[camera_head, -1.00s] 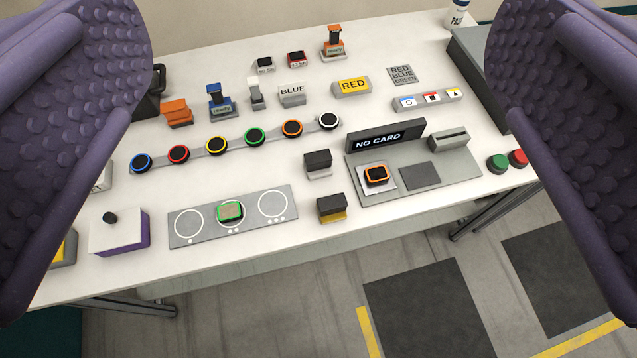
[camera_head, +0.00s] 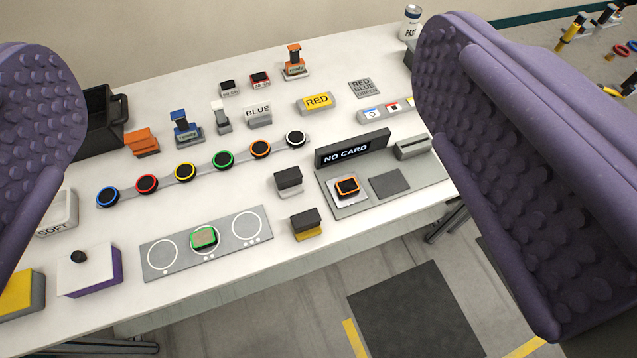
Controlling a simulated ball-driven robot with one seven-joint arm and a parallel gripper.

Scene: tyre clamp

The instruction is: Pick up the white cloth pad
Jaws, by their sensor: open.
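A white, rounded block marked SOFT (camera_head: 58,214) lies on the table at the left edge of the view, partly hidden by the left finger. A white-topped block (camera_head: 88,268) with a purple side and a black knob sits just below it to the right. I cannot tell from texture which of them is cloth. My gripper (camera_head: 275,300) shows as two purple, studded fingers, one at each side of the view. It is wide open and empty, with the table well beyond the fingers.
The white table (camera_head: 215,300) holds a row of coloured ring buttons (camera_head: 185,172), a grey three-circle plate (camera_head: 160,257), a NO CARD reader (camera_head: 352,150), a yellow-topped block (camera_head: 20,295) and a black bin (camera_head: 100,120). A white can (camera_head: 410,22) stands at the back right.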

